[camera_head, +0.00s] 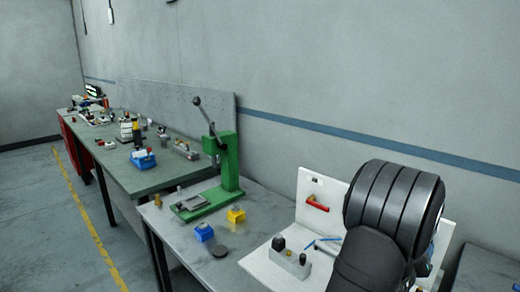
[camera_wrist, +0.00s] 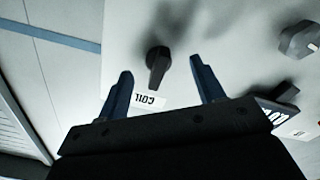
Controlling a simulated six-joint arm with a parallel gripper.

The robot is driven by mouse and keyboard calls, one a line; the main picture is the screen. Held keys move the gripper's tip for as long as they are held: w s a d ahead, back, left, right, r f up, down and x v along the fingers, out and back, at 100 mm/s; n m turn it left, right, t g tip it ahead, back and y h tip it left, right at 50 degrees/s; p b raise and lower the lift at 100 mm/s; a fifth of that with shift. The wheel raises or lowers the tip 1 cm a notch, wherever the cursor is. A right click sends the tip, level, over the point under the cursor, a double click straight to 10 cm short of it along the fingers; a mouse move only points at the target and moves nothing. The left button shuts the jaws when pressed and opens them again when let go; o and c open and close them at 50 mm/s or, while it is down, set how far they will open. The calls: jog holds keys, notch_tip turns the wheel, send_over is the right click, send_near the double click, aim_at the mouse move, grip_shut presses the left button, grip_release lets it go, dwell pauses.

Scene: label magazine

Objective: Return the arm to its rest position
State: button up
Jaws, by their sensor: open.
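My gripper (camera_wrist: 160,66) shows in the wrist view with its two dark blue fingers apart. Nothing is held between them. Past the fingertips a white panel carries a dark peg or knob (camera_wrist: 158,66) and a small white label (camera_wrist: 149,101) with black lettering that seems to read COIL. These show in the gap between the fingers; whether anything touches them I cannot tell. In the head view my dark arm fills the lower right, in front of a white board (camera_head: 312,188), and I cannot make out the gripper there.
A green press (camera_head: 228,165), a blue block (camera_head: 204,232), a yellow block (camera_head: 236,216) and a dark disc (camera_head: 219,251) stand on the bench. The wall is behind.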

jog(key=m, duration=0.3)
jog(key=shift+m, duration=0.3)
jog(key=shift+c, duration=0.4)
dwell(0.9)
